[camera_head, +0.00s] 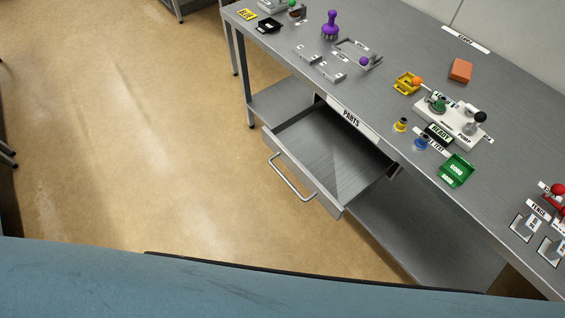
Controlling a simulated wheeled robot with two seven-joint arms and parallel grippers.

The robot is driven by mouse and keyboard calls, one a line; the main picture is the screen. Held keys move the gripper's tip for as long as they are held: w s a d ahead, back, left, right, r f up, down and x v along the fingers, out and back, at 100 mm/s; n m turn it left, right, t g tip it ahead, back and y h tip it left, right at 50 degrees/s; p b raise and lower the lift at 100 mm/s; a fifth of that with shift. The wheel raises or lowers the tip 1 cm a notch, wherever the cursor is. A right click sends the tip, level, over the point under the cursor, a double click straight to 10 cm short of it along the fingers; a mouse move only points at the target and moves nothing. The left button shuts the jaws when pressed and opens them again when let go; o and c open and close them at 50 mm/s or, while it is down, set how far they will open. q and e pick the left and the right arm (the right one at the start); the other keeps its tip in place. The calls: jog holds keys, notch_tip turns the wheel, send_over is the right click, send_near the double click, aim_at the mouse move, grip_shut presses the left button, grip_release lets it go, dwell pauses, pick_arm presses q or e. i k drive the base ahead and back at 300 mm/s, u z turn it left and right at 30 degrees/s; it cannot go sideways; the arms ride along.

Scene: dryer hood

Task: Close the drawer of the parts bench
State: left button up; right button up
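The parts bench (300,90) is a long grey metal table running from the upper left to the lower right. A label reading PARTS (351,117) is on its front edge. Below that label the drawer (335,150) is pulled well out. It is a grey metal tray, and the inside that shows looks empty. Its front panel has a silver bar handle (291,180) that faces the lower left. Neither of my grippers shows in the head view, and nothing touches the handle.
On the bench top are a purple stamp (330,26), an orange block (460,70), a white pump unit (452,119), a green GOOD bin (456,169) and several small fixtures. A lower shelf (420,240) runs beneath. The tan floor (150,130) left of the drawer is clear.

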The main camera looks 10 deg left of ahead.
aim_at(334, 160)
jog(key=k, duration=1.3)
jog(key=z, duration=0.35)
jog(key=i, duration=0.9)
jog(key=z, duration=0.4)
